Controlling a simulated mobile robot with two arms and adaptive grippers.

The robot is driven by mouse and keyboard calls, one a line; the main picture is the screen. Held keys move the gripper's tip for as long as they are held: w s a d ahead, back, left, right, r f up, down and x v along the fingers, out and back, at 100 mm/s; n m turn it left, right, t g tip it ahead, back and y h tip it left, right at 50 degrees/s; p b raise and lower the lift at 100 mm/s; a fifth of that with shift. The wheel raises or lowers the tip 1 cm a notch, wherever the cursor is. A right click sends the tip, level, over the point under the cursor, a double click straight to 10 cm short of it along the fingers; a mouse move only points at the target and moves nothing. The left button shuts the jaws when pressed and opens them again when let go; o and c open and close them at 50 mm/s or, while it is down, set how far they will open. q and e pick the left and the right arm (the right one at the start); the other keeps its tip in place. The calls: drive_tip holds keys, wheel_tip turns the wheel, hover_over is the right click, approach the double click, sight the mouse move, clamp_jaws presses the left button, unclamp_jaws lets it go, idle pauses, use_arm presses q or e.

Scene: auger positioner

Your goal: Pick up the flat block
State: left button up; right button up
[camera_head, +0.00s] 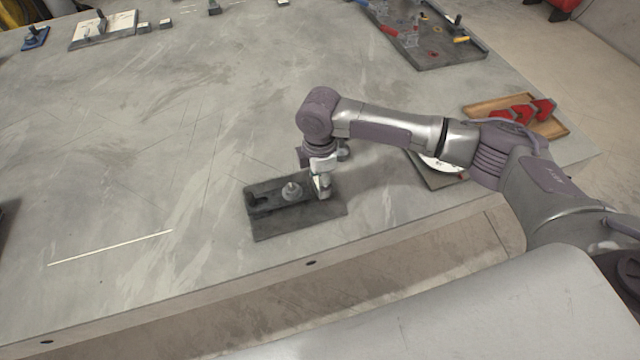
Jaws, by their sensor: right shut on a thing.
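My right gripper (321,186) points down at the right part of a dark rectangular plate (280,226) near the table's front edge. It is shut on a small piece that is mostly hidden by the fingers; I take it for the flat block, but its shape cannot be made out. Whether the piece touches the plate cannot be told. A round metal knob (291,191) stands on the plate just left of the gripper, and a dark slot shows at the plate's left end. My left gripper is not in view.
A wooden tray with red chevron pieces (530,110) lies at the right, beyond my arm. A dark tool tray (440,57) is at the back right. Blocks and small fixtures (105,28) stand at the back left.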

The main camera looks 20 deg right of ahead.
wheel_tip(320, 180, up, 2)
drive_tip(key=shift+w, duration=0.1)
drive_tip(key=s+d+r, duration=0.7)
drive_tip(key=s+d, duration=0.1)
drive_tip(key=shift+d+b, duration=0.35)
drive_tip(key=shift+b, duration=0.1)
